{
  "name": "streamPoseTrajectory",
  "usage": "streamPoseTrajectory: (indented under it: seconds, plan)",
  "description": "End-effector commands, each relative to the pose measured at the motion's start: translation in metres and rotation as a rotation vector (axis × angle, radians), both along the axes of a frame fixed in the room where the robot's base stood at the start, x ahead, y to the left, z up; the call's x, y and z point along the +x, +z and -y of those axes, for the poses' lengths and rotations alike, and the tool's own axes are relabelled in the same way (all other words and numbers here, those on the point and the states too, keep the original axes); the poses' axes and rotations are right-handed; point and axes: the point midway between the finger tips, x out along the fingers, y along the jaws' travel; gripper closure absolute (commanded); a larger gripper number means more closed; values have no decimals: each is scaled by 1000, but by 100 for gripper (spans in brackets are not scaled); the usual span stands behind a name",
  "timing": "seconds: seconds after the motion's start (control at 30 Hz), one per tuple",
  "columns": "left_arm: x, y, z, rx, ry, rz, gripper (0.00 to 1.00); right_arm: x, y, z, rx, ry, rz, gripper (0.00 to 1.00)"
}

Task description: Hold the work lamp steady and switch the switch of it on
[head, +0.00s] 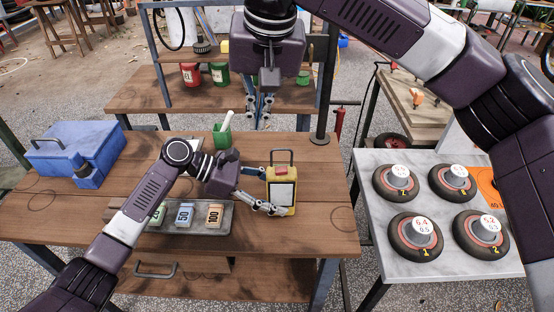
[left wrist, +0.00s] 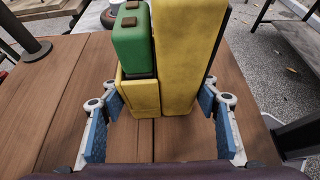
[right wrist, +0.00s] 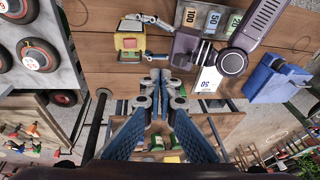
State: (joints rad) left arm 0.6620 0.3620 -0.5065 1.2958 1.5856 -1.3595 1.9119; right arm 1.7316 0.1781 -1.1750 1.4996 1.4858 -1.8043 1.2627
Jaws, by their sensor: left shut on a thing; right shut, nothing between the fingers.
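The yellow work lamp (head: 270,193) stands upright near the table's right end, with a dark carry handle on top and a pale front panel. It also shows in the left wrist view (left wrist: 188,55), with a green block on its side, and in the right wrist view (right wrist: 130,42). Its red switch (head: 288,170) is on top; I cannot tell its position. My left gripper (head: 272,192) is shut on the lamp, one finger on each side. My right gripper (head: 260,112) is shut and empty, fingers down, above and behind the lamp, apart from it.
A grey tray (head: 228,228) with numbered blocks lies left of the lamp, under my left arm. A green cup (head: 222,136) stands behind. A blue toolbox (head: 75,150) is at far left. A dark post (head: 325,90) rises at the table's back right. A side table (head: 372,232) holds several wheels.

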Motion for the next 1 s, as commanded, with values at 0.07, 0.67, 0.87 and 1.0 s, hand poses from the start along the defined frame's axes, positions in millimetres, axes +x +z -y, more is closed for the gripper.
streamPoseTrajectory:
  seconds: [0.07, 0.67, 0.87, 1.0]
  plan:
    - [0, 0, -1, 1, 0, 1, 58, -9, 9, 6, -80, -17, 18, 100]
    - [0, 0, -1, 1, 0, 1, 58, -21, 18, 20, -195, -55, 37, 100]
    - [0, 0, 0, 1, 0, 1, 58, -16, -2, 22, -196, -55, 35, 100]
    - [0, 0, 0, 1, 0, 1, 58, -7, -29, 24, -196, -56, 34, 100]
